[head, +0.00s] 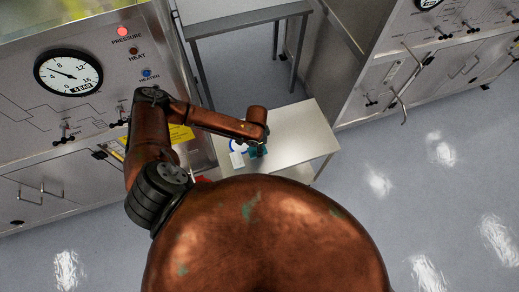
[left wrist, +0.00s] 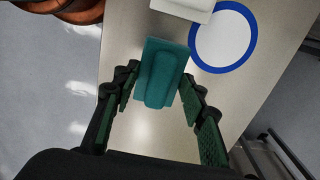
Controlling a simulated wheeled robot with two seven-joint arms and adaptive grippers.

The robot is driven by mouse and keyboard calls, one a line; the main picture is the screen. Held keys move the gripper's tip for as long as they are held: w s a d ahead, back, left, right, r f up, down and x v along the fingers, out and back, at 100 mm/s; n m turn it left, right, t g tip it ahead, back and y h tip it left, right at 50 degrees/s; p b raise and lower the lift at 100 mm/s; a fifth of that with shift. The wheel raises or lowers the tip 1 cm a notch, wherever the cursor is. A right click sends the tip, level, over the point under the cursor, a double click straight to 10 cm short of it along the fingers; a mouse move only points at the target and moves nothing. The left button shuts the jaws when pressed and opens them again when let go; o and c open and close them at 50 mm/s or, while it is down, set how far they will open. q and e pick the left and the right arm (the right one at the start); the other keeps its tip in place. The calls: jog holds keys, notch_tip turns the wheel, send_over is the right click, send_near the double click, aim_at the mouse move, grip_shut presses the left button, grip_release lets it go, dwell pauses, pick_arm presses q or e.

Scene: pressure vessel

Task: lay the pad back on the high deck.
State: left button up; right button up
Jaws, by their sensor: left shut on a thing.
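A teal pad (left wrist: 160,72) with a raised grip sits between the fingers of my left gripper (left wrist: 162,88) in the left wrist view. The gripper is shut on it. In the head view my left gripper (head: 256,150) is over a pale table (head: 300,132), near its left side. The pad shows there only as a small teal patch, partly hidden by my arm. I cannot tell whether the pad touches the tabletop. My right gripper is out of view.
A white disc with a blue rim (left wrist: 222,38) and a white block (left wrist: 182,8) lie on the pale top beside the pad. A grey metal table (head: 245,20) stands behind. Steel panels with a gauge (head: 68,72) stand left; another cabinet stands right. The pale table's right part is clear.

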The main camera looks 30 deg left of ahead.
pick_arm(q)
jog(key=shift+w+d+f, duration=0.15)
jog(key=shift+w+f, duration=0.7)
jog(key=shift+f, duration=0.15)
jog(key=shift+f+p, duration=0.45)
jog(key=shift+f, duration=1.15)
jog(key=o, duration=1.2)
notch_tip(320, 180, up, 12)
jog(key=shift+r+b, duration=0.1)
jog(key=shift+b, duration=0.5)
